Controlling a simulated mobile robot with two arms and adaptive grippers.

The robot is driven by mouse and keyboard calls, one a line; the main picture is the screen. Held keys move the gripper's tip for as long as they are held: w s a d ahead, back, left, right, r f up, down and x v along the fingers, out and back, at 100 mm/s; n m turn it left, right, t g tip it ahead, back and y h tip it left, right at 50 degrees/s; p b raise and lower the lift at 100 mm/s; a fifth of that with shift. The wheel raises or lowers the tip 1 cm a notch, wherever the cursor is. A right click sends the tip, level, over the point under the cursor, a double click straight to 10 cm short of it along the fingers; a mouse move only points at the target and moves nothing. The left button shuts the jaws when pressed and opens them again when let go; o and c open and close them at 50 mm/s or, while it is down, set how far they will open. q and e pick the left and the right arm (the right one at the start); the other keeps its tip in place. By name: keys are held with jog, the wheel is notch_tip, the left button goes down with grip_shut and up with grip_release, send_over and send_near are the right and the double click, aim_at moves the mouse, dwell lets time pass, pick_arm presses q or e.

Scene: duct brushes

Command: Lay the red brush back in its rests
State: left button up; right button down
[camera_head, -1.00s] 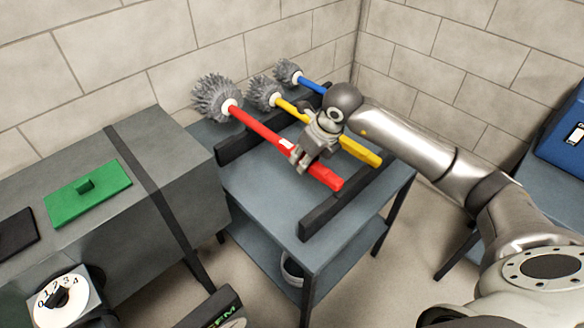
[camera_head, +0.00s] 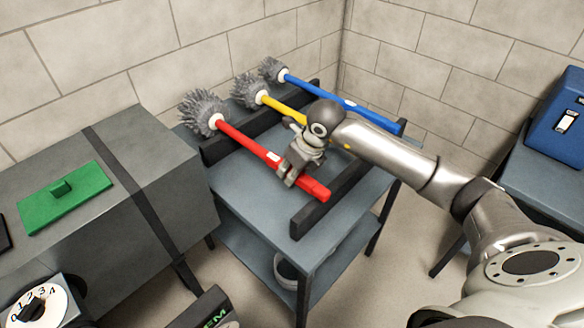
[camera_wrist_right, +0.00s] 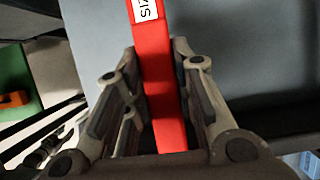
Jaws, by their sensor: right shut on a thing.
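The red brush (camera_head: 240,138) has a grey bristle head at the back left and a handle running toward the front right. My right gripper (camera_head: 287,180) is shut on this handle, near its front end. In the right wrist view the red handle (camera_wrist_right: 160,80), with a white label, passes between the fingers (camera_wrist_right: 160,110). The rests are two dark rails, the back rail (camera_head: 268,118) and the front rail (camera_head: 310,217). The handle crosses over both rails; I cannot tell whether it touches them. My left gripper is out of view.
A yellow brush (camera_head: 285,109) lies beside the red one, partly hidden by my right wrist. A blue brush (camera_head: 330,95) lies beyond it across the rails. A grey cabinet with a green plate (camera_head: 65,198) stands left. A blue case (camera_head: 556,125) sits on a table at right.

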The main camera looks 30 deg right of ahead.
dwell(0.4)
jog(key=c, duration=1.1)
grip_release()
jog(key=v, duration=1.2)
